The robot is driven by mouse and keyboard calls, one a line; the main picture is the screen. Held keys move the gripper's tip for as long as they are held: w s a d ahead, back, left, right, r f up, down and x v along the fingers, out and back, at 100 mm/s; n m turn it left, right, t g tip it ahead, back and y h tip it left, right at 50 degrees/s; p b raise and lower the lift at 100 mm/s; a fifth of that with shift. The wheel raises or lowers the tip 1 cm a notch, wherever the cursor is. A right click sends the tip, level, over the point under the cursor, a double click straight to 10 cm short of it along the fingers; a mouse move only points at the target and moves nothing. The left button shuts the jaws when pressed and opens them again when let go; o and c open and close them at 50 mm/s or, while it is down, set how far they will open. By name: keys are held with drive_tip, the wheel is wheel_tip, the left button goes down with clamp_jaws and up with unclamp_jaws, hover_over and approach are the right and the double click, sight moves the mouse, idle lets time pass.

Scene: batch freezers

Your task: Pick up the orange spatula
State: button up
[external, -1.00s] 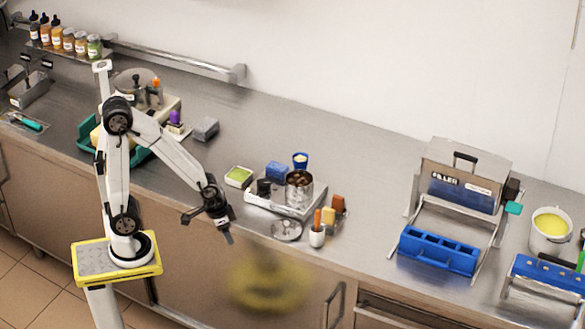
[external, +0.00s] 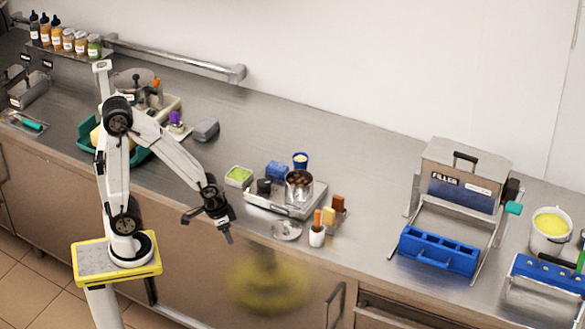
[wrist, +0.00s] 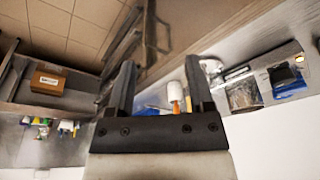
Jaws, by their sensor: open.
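An orange handle (external: 317,217), which looks like the orange spatula's, stands upright in a small white cup (external: 317,237) near the counter's front edge. The rest of the spatula is hidden in the cup. My gripper (external: 207,229) is open and empty, to the left of the cup and out by the counter's front edge, apart from it. In the wrist view, the white cup (wrist: 175,90) and orange handle (wrist: 176,106) show between my open fingers (wrist: 160,66), towards the right one.
A metal tray (external: 285,207) with a steel pot (external: 299,187) stands behind the cup, and small orange and brown blocks (external: 333,211) sit just right of it. A round metal lid (external: 287,230) lies on its left. The counter further right is clear up to the blue mould (external: 437,252).

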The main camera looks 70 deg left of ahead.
drive_tip(key=shift+w, duration=0.1)
wheel_tip(320, 180, up, 5)
drive_tip(key=m+g+y, duration=0.2)
drive_tip(key=m+g, duration=0.1)
drive_tip(key=m, duration=1.5)
hover_over(318, 211)
drive_tip(key=shift+d, duration=0.45)
drive_tip(key=shift+a+f, duration=0.2)
drive_tip(key=shift+f, duration=1.1)
drive_tip(key=shift+a+f, duration=0.2)
drive_tip(key=shift+f, duration=1.1)
drive_tip(key=shift+a+f, duration=0.2)
drive_tip(key=shift+f, duration=1.05)
